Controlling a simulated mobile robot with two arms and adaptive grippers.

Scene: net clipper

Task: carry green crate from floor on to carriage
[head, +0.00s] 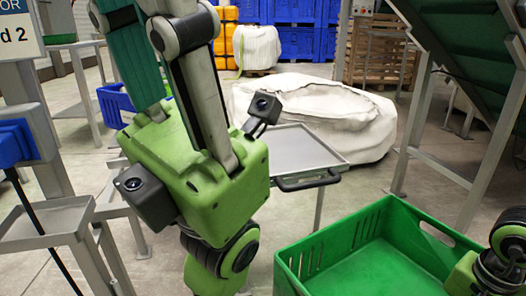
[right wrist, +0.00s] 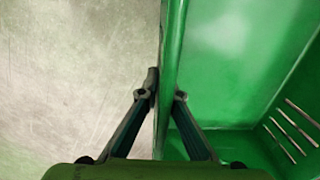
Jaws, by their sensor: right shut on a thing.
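The green crate (head: 345,240) is at the lower right of the head view, empty where I can see inside. Its near part is cut off, so I cannot tell whether it touches the floor. In the right wrist view my right gripper (right wrist: 165,96) is shut on the crate's side wall (right wrist: 174,40), one finger outside and one inside. The carriage appears to be the grey tray-topped cart (head: 304,150) with a black handle, behind the crate in the head view.
A large white sack (head: 350,110) lies behind the cart. A sloped green frame with grey legs (head: 450,170) stands at the right. A grey stand (head: 50,222) is at the left, and blue crates (head: 290,40) are at the back. Bare floor shows between cart and frame.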

